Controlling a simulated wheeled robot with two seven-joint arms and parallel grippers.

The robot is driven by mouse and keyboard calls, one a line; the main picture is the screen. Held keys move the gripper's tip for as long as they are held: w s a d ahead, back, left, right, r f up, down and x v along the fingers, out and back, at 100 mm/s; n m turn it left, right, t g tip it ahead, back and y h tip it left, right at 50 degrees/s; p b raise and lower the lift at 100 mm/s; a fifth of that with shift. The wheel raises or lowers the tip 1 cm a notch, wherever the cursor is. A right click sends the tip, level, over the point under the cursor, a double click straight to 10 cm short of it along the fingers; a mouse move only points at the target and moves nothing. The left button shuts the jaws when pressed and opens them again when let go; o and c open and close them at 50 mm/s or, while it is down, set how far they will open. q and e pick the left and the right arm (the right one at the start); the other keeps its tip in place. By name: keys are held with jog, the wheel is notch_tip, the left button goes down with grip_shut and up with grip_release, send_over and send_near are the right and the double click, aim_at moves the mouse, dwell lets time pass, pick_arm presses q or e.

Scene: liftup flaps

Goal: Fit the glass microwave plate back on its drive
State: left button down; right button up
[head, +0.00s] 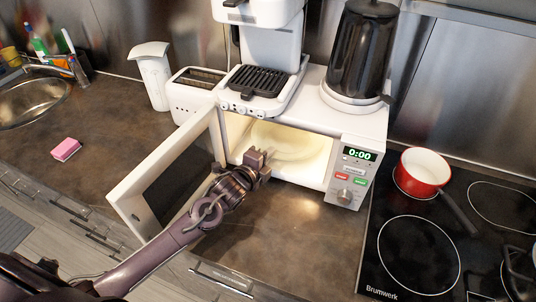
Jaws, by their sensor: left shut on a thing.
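The white microwave (230,119) stands on the counter with its door (160,182) swung open to the left and its cavity lit. My left gripper (262,158) reaches into the front of the opening from the lower left. It is shut on the glass plate (290,148), which shows as a faint, pale, see-through disc inside the lit cavity. The plate's near edge is partly hidden by the gripper. I cannot tell whether the plate touches the cavity floor. The drive is not visible. My right gripper is not in view.
A coffee machine (268,45) and a dark kettle-like jug (362,50) stand on top of the microwave. A toaster (190,92) is to its left. A red pot (421,172) sits on the hob at right. Counter in front is clear; a pink sponge (66,149) lies left.

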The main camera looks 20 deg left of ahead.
pick_arm(q)
jog(key=c, duration=1.6)
grip_release()
jog(key=shift+o, duration=0.2)
jog(key=shift+r, duration=0.15)
jog(key=shift+s, duration=0.35)
jog(key=b+v, duration=0.1)
jog(key=v, duration=1)
jog(key=shift+b, duration=0.4)
jog(key=shift+s, duration=0.2)
